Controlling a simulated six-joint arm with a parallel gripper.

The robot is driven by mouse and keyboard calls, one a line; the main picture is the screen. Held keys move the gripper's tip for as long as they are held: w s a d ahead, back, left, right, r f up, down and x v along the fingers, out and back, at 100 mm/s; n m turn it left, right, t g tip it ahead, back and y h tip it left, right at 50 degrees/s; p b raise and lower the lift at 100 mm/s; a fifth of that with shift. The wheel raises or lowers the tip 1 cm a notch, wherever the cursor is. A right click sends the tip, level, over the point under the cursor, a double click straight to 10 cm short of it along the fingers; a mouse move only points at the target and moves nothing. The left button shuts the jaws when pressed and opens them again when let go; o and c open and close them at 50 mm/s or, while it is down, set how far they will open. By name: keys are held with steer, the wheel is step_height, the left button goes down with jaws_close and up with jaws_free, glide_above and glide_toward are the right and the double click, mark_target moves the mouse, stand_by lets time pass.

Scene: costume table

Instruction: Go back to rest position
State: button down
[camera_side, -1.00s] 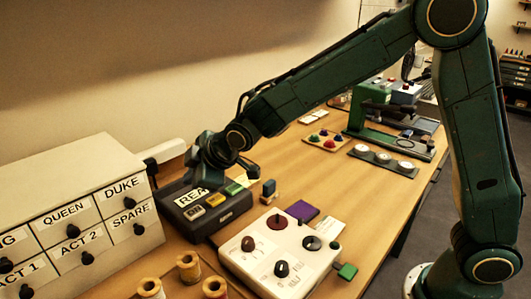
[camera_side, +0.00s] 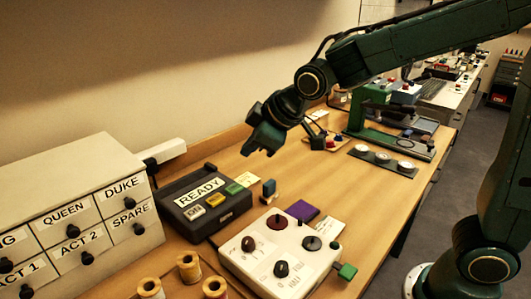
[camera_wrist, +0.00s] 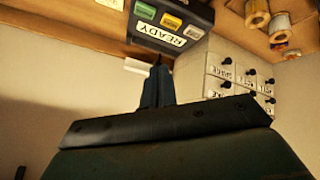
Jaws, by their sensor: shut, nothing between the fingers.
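My gripper (camera_side: 260,152) is raised above the table, to the right of and above the dark READY box (camera_side: 222,206) in the side view. It is shut, with nothing held, and touches nothing that I can see. In the wrist view its shut fingers (camera_wrist: 157,75) point toward the READY box (camera_wrist: 175,22), which appears upside down. The box has a white READY label and a row of grey, yellow and green buttons.
A white drawer cabinet (camera_side: 75,190) stands at the left. A white control panel (camera_side: 262,258) with knobs, thread spools (camera_side: 188,266) and a purple square (camera_side: 301,210) lie in front. A green press (camera_side: 368,115) stands behind at right. The wooden table between is partly clear.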

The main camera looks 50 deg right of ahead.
steer(key=s+d+m+g, duration=0.1)
steer(key=s+d+m, duration=0.2)
steer(key=s, duration=0.9)
steer(key=s+d+r+m+g+h, duration=0.1)
steer(key=s+d+m, duration=0.3)
steer(key=s, duration=0.9)
steer(key=shift+d+r, duration=0.15)
steer(key=shift+d, duration=1.1)
